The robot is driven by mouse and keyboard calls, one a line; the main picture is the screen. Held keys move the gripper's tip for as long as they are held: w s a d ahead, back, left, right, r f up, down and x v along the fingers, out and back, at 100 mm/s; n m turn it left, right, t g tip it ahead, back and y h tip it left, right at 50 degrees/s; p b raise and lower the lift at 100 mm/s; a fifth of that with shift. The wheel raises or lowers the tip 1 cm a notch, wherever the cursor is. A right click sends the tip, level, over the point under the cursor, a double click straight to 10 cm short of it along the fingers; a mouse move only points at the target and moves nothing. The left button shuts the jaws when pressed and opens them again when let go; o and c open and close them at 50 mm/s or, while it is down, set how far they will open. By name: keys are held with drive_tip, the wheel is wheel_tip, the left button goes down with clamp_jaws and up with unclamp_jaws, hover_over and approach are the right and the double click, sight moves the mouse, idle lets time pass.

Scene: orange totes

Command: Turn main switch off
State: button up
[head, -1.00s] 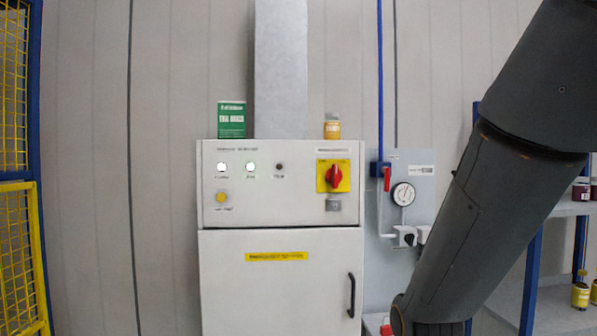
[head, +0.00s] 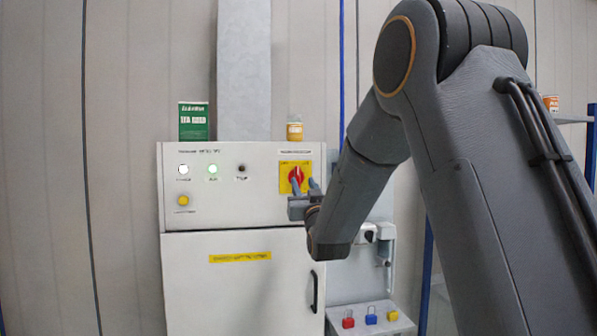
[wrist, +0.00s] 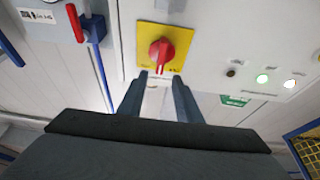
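The main switch is a red rotary knob (head: 296,175) on a yellow plate (head: 284,167), set in the upper right of the white cabinet's panel. In the wrist view the red knob (wrist: 161,52) lies just beyond the fingertips. My gripper (head: 304,186) is at the switch in the head view, its fingers in front of the plate's lower part. In the wrist view my gripper (wrist: 160,76) is open, with its two fingers apart and the knob roughly centred between them. I cannot tell whether a finger touches the knob.
The white cabinet (head: 190,275) has two lit lamps (head: 198,169) and a yellow button (head: 183,200). A green box (head: 194,121) and a yellow-orange can (head: 295,131) stand on top. Coloured padlocks (head: 371,316) are on a shelf at lower right.

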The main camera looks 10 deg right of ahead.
sight(298, 170)
drive_tip(key=p+x, duration=0.1)
drive_tip(key=x, duration=0.1)
drive_tip(key=p+x, duration=0.1)
drive_tip(key=x, duration=0.2)
drive_tip(key=p+x, duration=0.1)
drive_tip(key=x, duration=0.2)
drive_tip(key=shift+s+r, duration=0.15)
drive_tip(key=shift+r, duration=0.15)
clamp_jaws()
